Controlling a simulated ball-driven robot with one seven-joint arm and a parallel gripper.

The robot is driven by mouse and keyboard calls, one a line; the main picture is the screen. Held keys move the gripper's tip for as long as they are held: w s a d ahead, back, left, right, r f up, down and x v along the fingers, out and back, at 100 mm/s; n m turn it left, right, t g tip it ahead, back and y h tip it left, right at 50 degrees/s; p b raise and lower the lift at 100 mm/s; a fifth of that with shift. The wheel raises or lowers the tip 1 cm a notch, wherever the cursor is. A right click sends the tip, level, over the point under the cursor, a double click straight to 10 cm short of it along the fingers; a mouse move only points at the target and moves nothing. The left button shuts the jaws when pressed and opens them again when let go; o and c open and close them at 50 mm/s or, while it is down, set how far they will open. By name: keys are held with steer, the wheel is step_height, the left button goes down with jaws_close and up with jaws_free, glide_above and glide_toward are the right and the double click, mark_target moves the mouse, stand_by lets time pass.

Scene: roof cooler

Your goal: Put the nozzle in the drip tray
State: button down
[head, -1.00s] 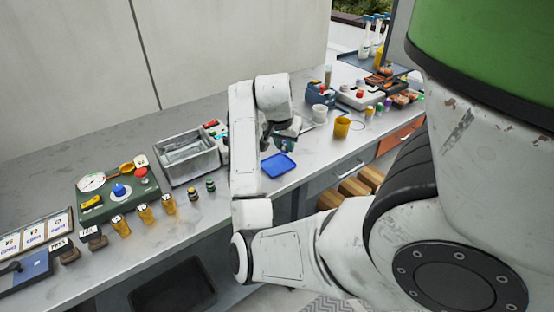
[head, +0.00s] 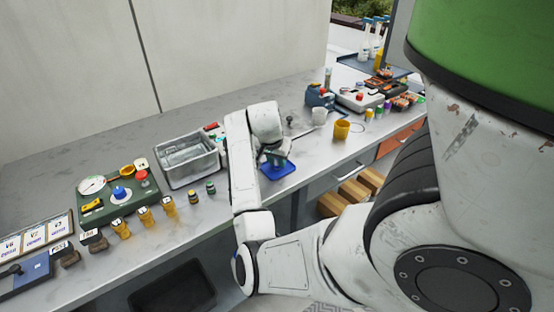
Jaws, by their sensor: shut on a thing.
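The drip tray, a small shallow blue tray (head: 285,173), lies on the grey counter near its front edge, in the middle of the head view. My gripper (head: 275,163) points down right over the tray, at its back left part, and covers some of it. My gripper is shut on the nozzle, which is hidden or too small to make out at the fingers. I cannot tell whether the nozzle touches the tray floor.
A metal basin (head: 187,160) stands left of my arm, with two small dark bottles in front. A white cup (head: 319,116) and a yellow cup (head: 342,129) stand to the right. A small grey knobbed thing (head: 290,121) stands behind the tray.

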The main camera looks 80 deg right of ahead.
steer(key=c, duration=0.9)
jaws_free()
steer(key=shift+f, duration=0.1)
steer(key=v, duration=1.2)
